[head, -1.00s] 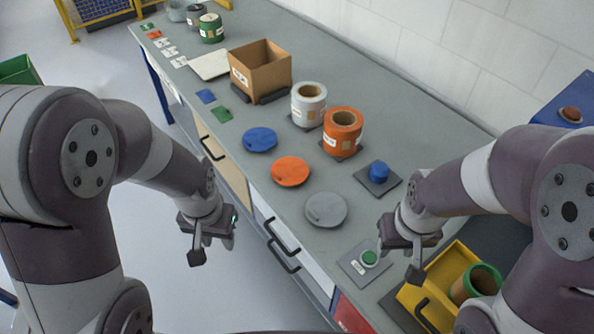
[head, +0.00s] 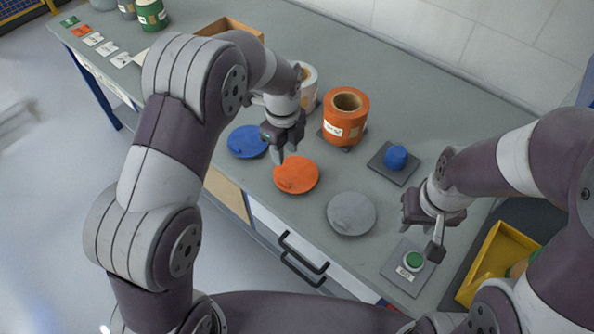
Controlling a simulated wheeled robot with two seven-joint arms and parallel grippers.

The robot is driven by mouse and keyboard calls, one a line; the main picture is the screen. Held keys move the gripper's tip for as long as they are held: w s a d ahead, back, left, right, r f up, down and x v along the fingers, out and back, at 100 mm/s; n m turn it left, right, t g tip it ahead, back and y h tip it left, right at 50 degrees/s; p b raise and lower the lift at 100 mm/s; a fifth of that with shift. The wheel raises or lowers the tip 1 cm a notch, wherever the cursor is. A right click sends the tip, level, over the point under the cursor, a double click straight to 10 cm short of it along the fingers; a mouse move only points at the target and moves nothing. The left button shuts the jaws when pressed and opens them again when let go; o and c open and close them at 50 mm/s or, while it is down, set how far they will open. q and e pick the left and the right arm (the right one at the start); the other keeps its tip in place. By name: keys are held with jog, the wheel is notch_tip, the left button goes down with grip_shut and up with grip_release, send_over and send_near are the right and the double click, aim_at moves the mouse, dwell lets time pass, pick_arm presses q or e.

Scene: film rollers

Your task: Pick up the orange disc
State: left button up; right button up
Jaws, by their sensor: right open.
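The orange disc (head: 297,175) lies flat on the grey worktop, between a blue disc (head: 248,141) and a grey disc (head: 351,213). My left gripper (head: 281,153) points down just above the far left edge of the orange disc. Nothing shows in its jaws, and its finger gap is not clear from this angle. My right gripper (head: 422,234) is open and empty, above the worktop to the right of the grey disc.
Behind the discs stand an orange roll (head: 346,116) and a blue knob (head: 396,157) on a dark plate. A green button (head: 413,261) sits below my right gripper. A yellow bin (head: 497,262) is at the right. A cardboard box (head: 232,27) is partly hidden by my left arm.

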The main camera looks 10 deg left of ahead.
pick_arm(q)
send_over(284, 181)
notch_tip(284, 181, down, 7)
jog(key=shift+w+p, duration=0.15)
jog(key=shift+p, duration=0.25)
jog(key=f, duration=0.1)
jog(key=f+p, duration=0.1)
jog(key=f, duration=0.3)
jog(key=shift+s, duration=0.25)
jog(key=shift+w+f, duration=0.1)
jog(key=shift+f, duration=0.15)
grip_shut()
